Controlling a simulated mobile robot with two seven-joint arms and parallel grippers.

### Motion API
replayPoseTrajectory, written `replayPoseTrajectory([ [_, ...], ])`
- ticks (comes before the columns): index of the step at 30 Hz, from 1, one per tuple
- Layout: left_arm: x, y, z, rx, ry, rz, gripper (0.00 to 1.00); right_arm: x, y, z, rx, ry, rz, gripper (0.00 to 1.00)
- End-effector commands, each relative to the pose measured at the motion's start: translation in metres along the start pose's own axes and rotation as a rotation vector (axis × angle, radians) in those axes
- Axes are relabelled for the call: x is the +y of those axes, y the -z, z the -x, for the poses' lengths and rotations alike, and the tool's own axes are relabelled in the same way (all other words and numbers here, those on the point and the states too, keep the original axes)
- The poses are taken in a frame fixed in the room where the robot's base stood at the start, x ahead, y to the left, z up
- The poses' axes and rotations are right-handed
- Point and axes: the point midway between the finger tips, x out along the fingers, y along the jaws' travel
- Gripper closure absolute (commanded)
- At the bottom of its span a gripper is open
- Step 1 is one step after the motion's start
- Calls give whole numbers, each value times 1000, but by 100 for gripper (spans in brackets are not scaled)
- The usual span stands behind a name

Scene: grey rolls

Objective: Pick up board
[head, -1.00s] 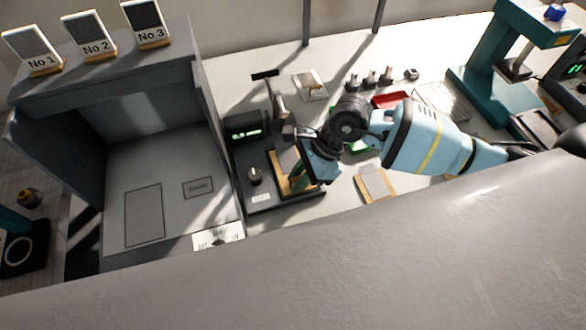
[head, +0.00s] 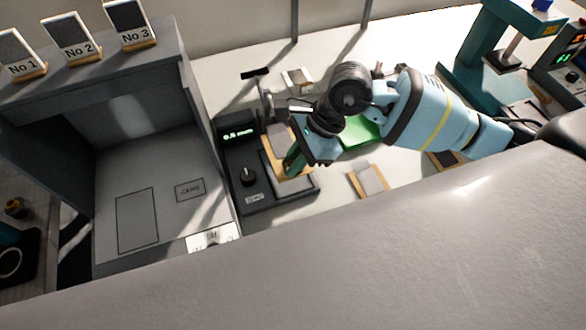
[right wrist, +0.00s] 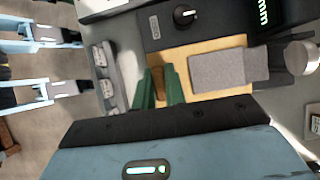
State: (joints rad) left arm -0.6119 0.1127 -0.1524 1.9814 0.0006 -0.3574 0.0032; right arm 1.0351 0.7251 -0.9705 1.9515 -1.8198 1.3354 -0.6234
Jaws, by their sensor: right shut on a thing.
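The board (head: 277,134) is a yellow wooden plate with a grey pad. It is on or just above the dark gauge device (head: 238,195); I cannot tell if it is clear of it. In the right wrist view the board (right wrist: 210,47) and its grey pad (right wrist: 228,72) show beyond my gripper. My right gripper (head: 293,160) is shut on the board's near end. Its green fingers (right wrist: 161,86) stand on either side of the wood there. Part of the board is hidden behind my gripper in the head view.
A similar board (head: 369,181) lies on the white table to the right. A grey open-fronted booth (head: 140,190) stands left of the device, with number cards (head: 70,40) on top. A teal press (head: 475,55) stands at the back right. A grey surface (head: 330,260) fills the foreground.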

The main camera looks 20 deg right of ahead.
Motion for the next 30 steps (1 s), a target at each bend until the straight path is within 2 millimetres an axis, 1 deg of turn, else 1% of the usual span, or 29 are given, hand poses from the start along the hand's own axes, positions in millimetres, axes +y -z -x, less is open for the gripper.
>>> replayPoseTrajectory([
  [2,0,-2,0,-3,0,1,41,0,-7,12,-1,2,4,100],
  [3,1,-6,-1,-10,-1,2,41,0,3,14,3,-1,-5,100],
  [8,2,-20,-5,-34,-4,6,41,0,35,28,4,-4,-8,100],
  [15,4,-43,-12,-70,-9,11,41,0,93,60,4,-3,-10,100],
  [21,4,-50,-18,-78,-11,14,41,1,132,84,3,-4,-8,100],
  [25,5,-54,-22,-81,-12,16,41,0,150,96,2,-3,-6,100],
  [30,5,-56,-24,-85,-12,17,41,0,161,105,1,-2,-2,100],
])
